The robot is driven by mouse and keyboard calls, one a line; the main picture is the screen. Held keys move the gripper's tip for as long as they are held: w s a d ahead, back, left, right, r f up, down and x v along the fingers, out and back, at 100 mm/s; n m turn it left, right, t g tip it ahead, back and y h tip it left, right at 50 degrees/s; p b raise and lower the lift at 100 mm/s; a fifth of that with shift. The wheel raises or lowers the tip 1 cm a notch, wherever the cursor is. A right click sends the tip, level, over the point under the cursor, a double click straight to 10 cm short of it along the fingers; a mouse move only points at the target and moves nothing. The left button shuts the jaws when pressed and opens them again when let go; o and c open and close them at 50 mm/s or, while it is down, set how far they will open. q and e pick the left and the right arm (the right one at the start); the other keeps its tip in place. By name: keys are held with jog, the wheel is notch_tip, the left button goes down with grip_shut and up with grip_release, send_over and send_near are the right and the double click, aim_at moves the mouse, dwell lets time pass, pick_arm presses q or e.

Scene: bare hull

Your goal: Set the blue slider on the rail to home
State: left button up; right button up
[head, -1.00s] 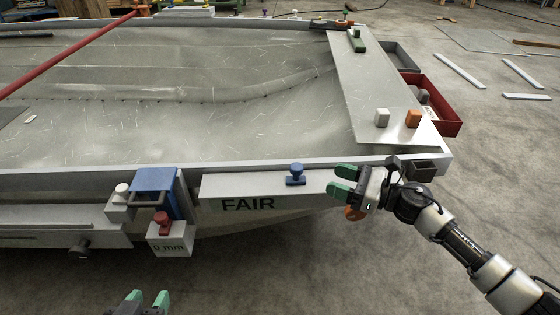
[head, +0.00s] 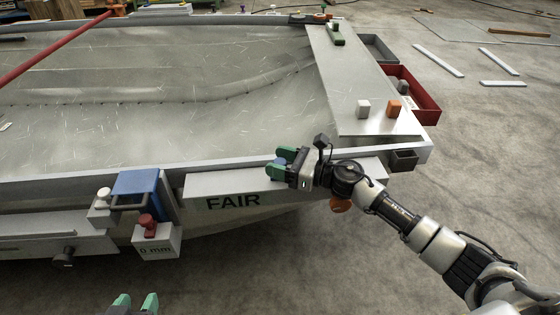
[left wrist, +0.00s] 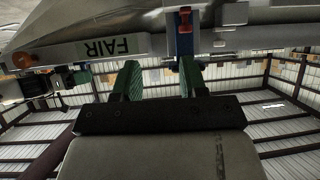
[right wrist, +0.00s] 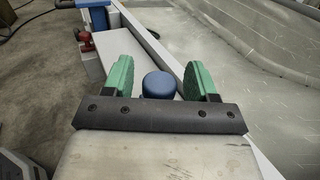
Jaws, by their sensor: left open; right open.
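A blue knob (head: 280,161) stands on the white FAIR beam (head: 225,182) along the hull's near edge. My right gripper (head: 279,163) is open around it, mostly hiding it in the head view. In the right wrist view the knob (right wrist: 158,85) sits between the green fingers (right wrist: 160,76), with gaps on both sides. A blue block (head: 137,183) with a dark handle bar sits at the beam's left end, on the rail. I cannot tell which blue part is the slider. My left gripper (head: 135,303) is open and empty, low in front of the hull.
A red knob (head: 147,222) tops a white block marked 0 mm (head: 158,243). A white knob (head: 103,197) is left of the blue block.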

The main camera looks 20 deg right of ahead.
grip_shut()
jog(key=shift+a, duration=0.35)
jog(key=a, duration=0.3)
jog(key=w+a+p, duration=0.1)
jog(key=a, duration=0.5)
jog(key=shift+w+a+r, duration=0.2)
jog(key=shift+w+a, duration=0.1)
jog(key=shift+w, duration=0.05)
send_over(198, 185)
jog(key=d, duration=0.1)
jog(key=shift+s+d+f, duration=0.1)
jog(key=shift+f, duration=0.05)
jog(key=shift+a, duration=0.55)
pick_arm(q)
jog(key=s+f+g, duration=0.1)
jog(key=s+a+f+g, duration=0.1)
jog(key=s+f+g+y, duration=0.1)
jog(key=s+g, duration=0.1)
jog(key=shift+a, duration=0.25)
